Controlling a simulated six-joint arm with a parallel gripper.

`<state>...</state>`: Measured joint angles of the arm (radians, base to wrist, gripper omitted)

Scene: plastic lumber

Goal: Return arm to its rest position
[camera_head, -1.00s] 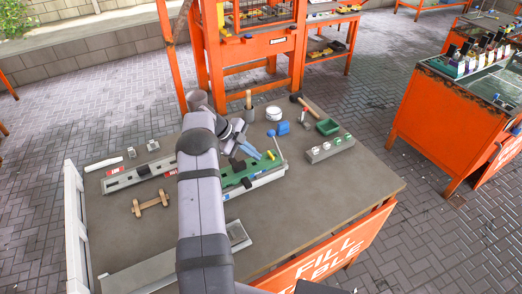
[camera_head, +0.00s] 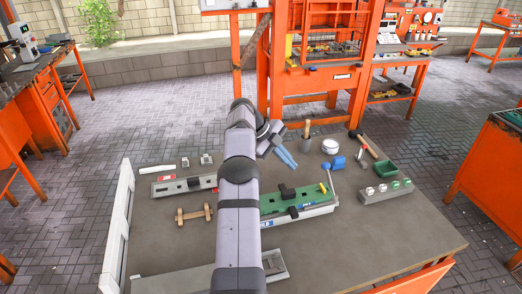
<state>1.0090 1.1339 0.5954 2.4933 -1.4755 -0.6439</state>
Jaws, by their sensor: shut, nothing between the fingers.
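My arm (camera_head: 239,200) reaches from the bottom of the picture up over the table. My gripper (camera_head: 291,164), with blue fingers, points to the right and down at the arm's far end. It is shut and empty, above the far part of the table. My arm hides part of the table and the mold's left end.
An orange press frame (camera_head: 330,85) stands behind.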

